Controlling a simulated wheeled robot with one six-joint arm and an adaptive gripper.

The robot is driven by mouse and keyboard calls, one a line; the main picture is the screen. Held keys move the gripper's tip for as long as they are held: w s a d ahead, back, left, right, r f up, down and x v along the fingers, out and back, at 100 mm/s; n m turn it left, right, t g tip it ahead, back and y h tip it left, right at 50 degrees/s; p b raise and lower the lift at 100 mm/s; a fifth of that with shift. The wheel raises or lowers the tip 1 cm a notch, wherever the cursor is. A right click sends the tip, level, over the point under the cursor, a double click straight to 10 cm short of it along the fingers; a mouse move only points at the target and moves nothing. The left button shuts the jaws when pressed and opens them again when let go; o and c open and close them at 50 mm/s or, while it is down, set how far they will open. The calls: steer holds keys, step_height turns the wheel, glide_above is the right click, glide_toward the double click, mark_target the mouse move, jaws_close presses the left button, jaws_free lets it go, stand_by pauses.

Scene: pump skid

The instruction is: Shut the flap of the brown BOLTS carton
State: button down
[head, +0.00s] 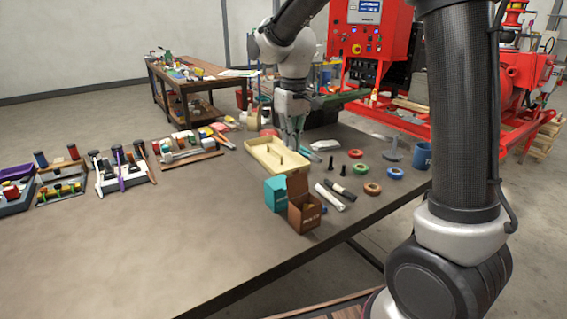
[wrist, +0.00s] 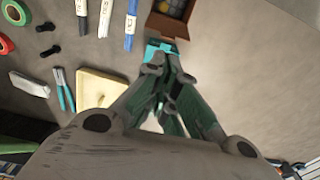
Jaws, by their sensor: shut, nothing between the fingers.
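The brown BOLTS carton (head: 304,214) stands on the table near its front edge, with its flap (head: 297,184) raised at the back. The flap is open. In the wrist view the carton (wrist: 168,22) is at the top, its mouth open and dark contents showing inside. A teal carton (head: 274,193) stands against its left side; part of it shows in the wrist view (wrist: 158,50). My gripper (head: 293,140) is shut and empty. It points down above the table, behind the cartons and by the far end of the cream tray (head: 262,150). It is apart from the flap.
Tape rolls in green (head: 360,168), red and blue, black bolts and a blue mug (head: 422,155) stand further right. Tool racks (head: 122,170) line the left. The table's front left is clear.

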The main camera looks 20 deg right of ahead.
mark_target(297, 183)
steer(key=shift+t, duration=0.3)
steer(key=w+f, duration=0.1)
steer(key=f, duration=0.1)
steer(key=w+a+f, duration=0.1)
steer(key=f, duration=0.2)
steer(key=w+f, duration=0.1)
steer(key=f, duration=0.1)
steer(key=shift+w+a+f, duration=0.15)
steer(key=shift+w+a, duration=0.15)
steer(key=shift+w, duration=0.1)
steer(key=shift+s+d+f, duration=0.1)
steer(key=shift+s+f, duration=0.1)
steer(key=shift+s, duration=0.1)
steer(key=shift+s+d+r, duration=0.15)
steer(key=shift+s, duration=0.35)
steer(key=shift+s+d+r, duration=0.15)
steer(key=shift+s+d, duration=0.05)
steer(key=shift+s, duration=0.35)
steer(key=shift+s+d+r, duration=0.15)
steer(key=shift+s, duration=0.35)
